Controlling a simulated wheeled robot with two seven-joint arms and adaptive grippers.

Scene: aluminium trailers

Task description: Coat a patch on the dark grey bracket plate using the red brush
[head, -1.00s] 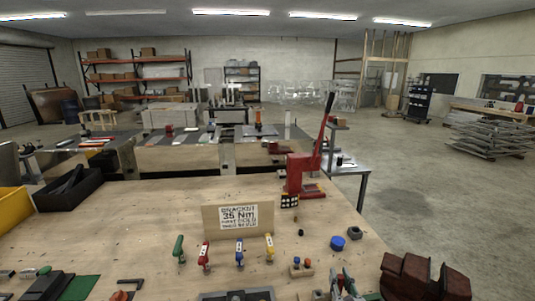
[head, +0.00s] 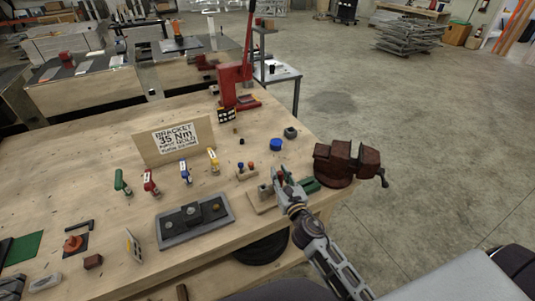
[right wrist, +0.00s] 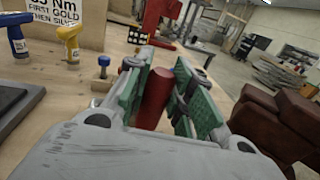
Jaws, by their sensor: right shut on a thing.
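My right gripper (head: 283,177) is shut on a red upright cylinder (right wrist: 153,98), which looks like the handle of the red brush. Its green pads press on both sides of it in the right wrist view. The bristle end is hidden. The gripper is over a small wooden stand (head: 262,205) at the bench's right side; whether the brush is clear of the stand I cannot tell. The dark grey bracket plate (head: 228,218) lies flat on the bench, left of the gripper, with raised dark blocks and small round fittings on it. My left gripper is out of view.
A dark red vise (head: 335,160) stands close right of the gripper at the bench edge. Green, red, blue and yellow-handled tools (head: 150,183) stand behind the plate, before a lettered sign (head: 178,141). A small block with colored pegs (head: 246,172) is left of the gripper.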

